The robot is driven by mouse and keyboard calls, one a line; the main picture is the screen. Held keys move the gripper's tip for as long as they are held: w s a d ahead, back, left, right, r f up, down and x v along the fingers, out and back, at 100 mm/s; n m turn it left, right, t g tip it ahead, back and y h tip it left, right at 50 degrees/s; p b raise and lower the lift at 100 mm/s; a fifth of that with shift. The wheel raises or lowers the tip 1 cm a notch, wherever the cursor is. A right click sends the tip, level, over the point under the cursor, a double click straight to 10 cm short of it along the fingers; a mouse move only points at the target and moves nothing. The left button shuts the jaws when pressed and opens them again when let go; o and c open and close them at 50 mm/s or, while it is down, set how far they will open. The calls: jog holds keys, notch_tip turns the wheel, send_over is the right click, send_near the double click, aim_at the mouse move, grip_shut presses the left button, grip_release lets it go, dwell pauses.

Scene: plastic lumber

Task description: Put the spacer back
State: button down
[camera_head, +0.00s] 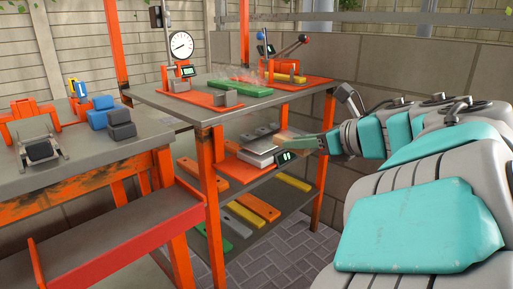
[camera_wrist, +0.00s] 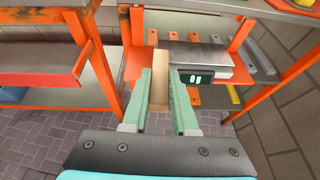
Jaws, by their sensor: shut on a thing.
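My gripper (camera_wrist: 160,88) is shut on a tan bar-shaped block, which looks like the spacer (camera_wrist: 158,92). The spacer sits between the two green fingers and points away from my wrist. In the head view my gripper (camera_head: 312,143) is at the right side of the shelving, beside a grey metal plate unit (camera_head: 262,150) on an orange base. A small display (camera_head: 287,156) stands at the unit's front right. In the wrist view the plate unit (camera_wrist: 205,58) and its display (camera_wrist: 195,78) lie just beyond and right of the spacer. I cannot tell whether the spacer touches them.
A bench top (camera_head: 190,98) above holds a dial gauge (camera_head: 181,45), a green bar (camera_head: 240,89) and a lever device. Colored planks lie on the lower shelves. A workbench (camera_head: 85,155) stands at left with a red-edged tray (camera_head: 120,235). Orange posts stand close by.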

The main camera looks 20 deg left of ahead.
jog(key=s+a, duration=0.1)
jog(key=s, duration=0.2)
jog(key=p, duration=0.2)
send_over(268, 146)
jog(key=shift+s+f+n+g, duration=0.1)
jog(key=shift+f+n+g, duration=0.3)
jog(key=shift+f, duration=0.1)
jog(key=shift+a+f, duration=0.1)
jog(key=shift+a, duration=0.05)
jog(key=shift+f, duration=1.7)
jog(key=shift+f, duration=0.15)
jog(key=c, duration=0.7)
grip_release()
